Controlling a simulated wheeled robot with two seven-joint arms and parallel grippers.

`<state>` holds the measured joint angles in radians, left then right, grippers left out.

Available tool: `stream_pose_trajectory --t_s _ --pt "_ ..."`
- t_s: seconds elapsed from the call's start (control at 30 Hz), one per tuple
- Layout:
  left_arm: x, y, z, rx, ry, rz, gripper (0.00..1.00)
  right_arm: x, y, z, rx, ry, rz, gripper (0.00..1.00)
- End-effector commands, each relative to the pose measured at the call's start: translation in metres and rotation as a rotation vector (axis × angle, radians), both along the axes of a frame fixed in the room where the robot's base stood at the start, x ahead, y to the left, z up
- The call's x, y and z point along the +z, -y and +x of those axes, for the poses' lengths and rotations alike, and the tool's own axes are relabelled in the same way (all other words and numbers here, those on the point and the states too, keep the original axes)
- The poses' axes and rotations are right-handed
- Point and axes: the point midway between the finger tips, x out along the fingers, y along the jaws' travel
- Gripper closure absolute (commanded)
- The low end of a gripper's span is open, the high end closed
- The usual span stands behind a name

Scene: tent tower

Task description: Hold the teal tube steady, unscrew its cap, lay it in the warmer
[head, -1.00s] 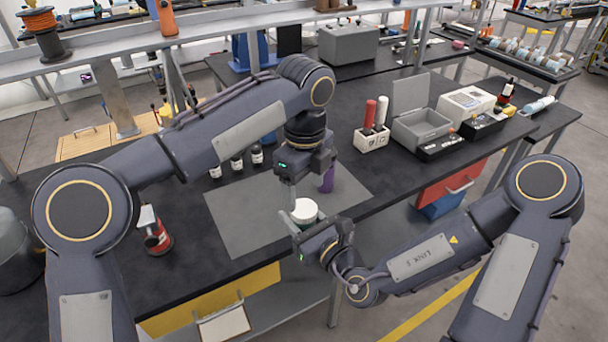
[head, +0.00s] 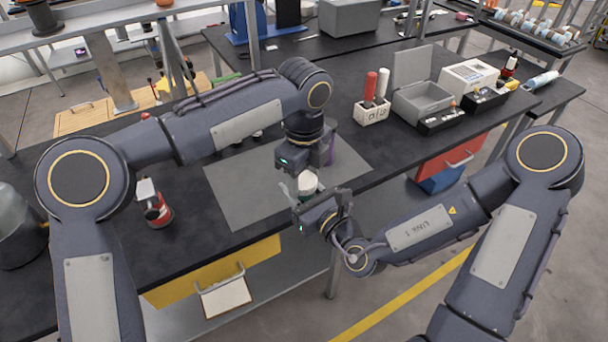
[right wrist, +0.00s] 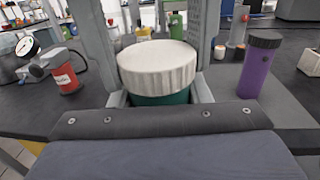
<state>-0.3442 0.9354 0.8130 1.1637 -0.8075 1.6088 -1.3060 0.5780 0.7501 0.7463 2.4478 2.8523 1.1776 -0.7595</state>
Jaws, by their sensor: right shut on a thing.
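The teal tube (right wrist: 160,98) stands upright in my right gripper (right wrist: 160,97), which is shut on its body. The tube's wide white ribbed cap (right wrist: 157,65) is on top and also shows in the head view (head: 307,183). My left gripper (head: 303,182) points down from above. Its two grey fingers stand apart on either side of the cap in the right wrist view; whether they touch it I cannot tell. A grey box with its lid raised (head: 420,117), which looks like the warmer, stands on the bench at the right.
A purple tube (right wrist: 258,68) stands upright close by on the grey mat (head: 240,200). A white holder (head: 371,115) with red and white sticks is beside the grey box. A red bottle with a gauge (head: 157,212) stands at the left. The mat's front is clear.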

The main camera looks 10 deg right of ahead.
Motion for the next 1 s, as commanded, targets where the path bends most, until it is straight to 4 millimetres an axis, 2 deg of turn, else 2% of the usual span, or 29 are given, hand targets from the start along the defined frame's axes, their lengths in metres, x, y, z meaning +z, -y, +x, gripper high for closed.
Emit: stream_pose_trajectory --t_s 0.17,0.4,0.5,0.8,0.83,1.0 --pt "0.0007 0.0005 0.0002 0.033 0.002 -0.001 0.78 0.0004 -0.0008 -0.0005 0.003 0.001 0.0 1.0" --pt "0.0013 0.001 0.0003 0.455 0.005 -0.002 0.78 0.0005 -0.001 -0.0007 0.004 0.001 0.0 1.0" --pt "0.001 0.0008 0.0011 0.567 0.004 -0.004 0.78 0.0005 -0.0011 -0.0007 0.004 0.001 0.0 1.0" --pt "0.0011 0.001 0.0013 0.596 0.003 -0.006 0.78 0.0004 -0.0014 -0.001 0.005 0.001 0.0 1.0" --pt "0.0011 0.001 0.0013 0.596 0.003 -0.006 0.48 0.0004 -0.0015 -0.001 0.005 0.001 0.0 1.0" --pt "0.0009 0.0008 0.0007 0.594 0.002 -0.004 0.29 0.0004 -0.0009 -0.0005 0.003 0.001 0.0 1.0"
